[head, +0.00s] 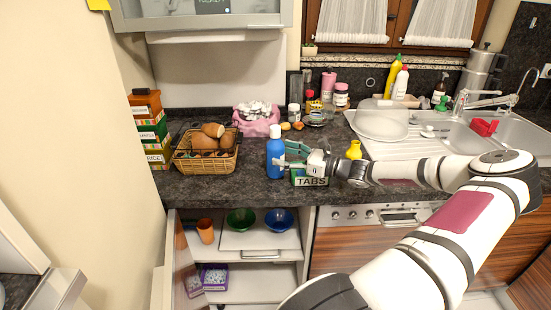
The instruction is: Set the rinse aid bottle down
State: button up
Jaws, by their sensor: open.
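A blue bottle with a white cap (275,158), which looks like the rinse aid bottle, stands upright near the front edge of the dark stone counter (200,188). My gripper (286,155) reaches in from the right and is open, with its fingertips at the bottle's right side. I cannot tell whether a finger touches the bottle. The bottle's base appears to rest on the counter. A green box marked TABS (311,181) sits just right of the bottle, below my gripper and partly hidden by it.
A wicker basket of bread (206,165) stands left of the bottle. Below, an open cabinet holds a green bowl (241,219), a blue bowl (279,220) and an orange cup (205,231).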

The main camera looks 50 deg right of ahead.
aim_at(276, 151)
jog(key=shift+x, duration=1.7)
jog(key=shift+d+r, duration=0.1)
jog(key=c, duration=1.6)
